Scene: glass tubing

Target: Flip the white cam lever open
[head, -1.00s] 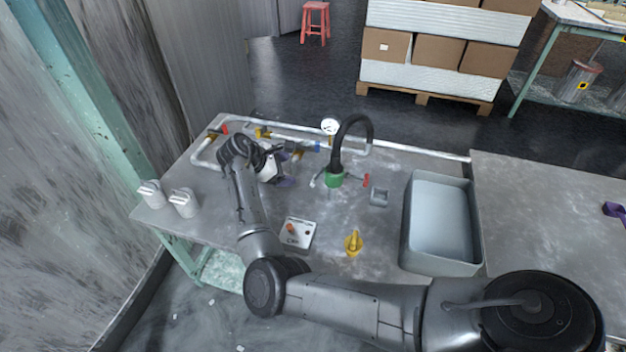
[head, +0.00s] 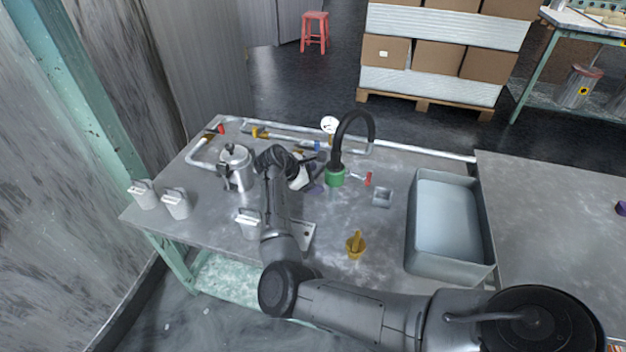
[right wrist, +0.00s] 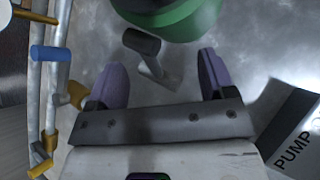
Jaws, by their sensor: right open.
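The green coupling (head: 335,177) stands at the foot of the black hose on the bench; its underside shows at the top of the right wrist view (right wrist: 170,20). A pale lever (right wrist: 152,62) with a darker end sticks out below it, in the space between my fingers; it looks like the white cam lever. In the head view my gripper hides it. A red lever (head: 368,179) is on the coupling's right side. My right gripper (right wrist: 162,64) is open, its purple fingers either side of the lever; I cannot tell whether they touch it. My left gripper is not in view.
A metal pot (head: 238,170) and a white canister (head: 248,224) stand left of my arm. Pipes with a blue valve handle (right wrist: 50,53) run behind. A yellow funnel-like piece (head: 355,246), a small grey block (head: 381,197) and a grey basin (head: 412,240) are to the right.

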